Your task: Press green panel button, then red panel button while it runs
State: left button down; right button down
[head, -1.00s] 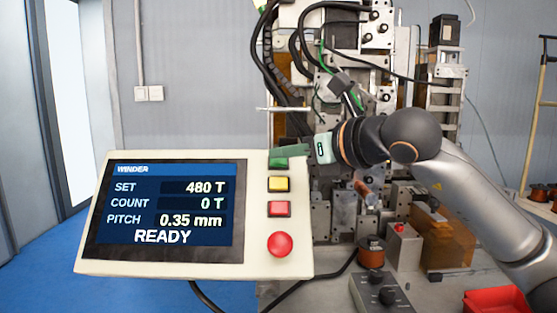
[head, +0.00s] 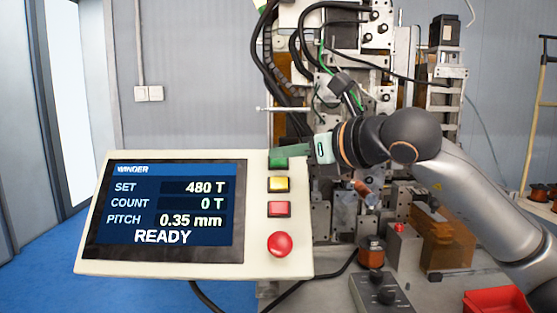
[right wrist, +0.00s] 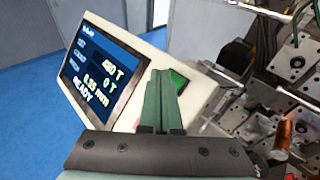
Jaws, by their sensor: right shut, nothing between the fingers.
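The control panel (head: 103,220) stands at the left in the head view, its screen (head: 165,213) reading READY, SET 480 T and COUNT 0 T. The green button (head: 279,164) is at the top of its button column and partly hidden by my right gripper (head: 273,153). The red square button (head: 279,209) sits below the yellow one. My right gripper is shut and empty, its fingertips at the green button. In the right wrist view the fingers (right wrist: 157,98) lie beside the green button (right wrist: 178,81); I cannot tell whether they touch it. My left gripper is not in view.
A yellow button (head: 278,185) lies between the green and red ones. A round red knob (head: 280,244) sits below them. The winder machine (head: 330,150) stands behind my right arm. A switch box (head: 381,294) and a red tray (head: 497,301) are at lower right.

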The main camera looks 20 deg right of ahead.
jog(key=shift+f, duration=0.1)
jog(key=shift+w+f+b, duration=0.2)
jog(key=shift+w+b, duration=0.15)
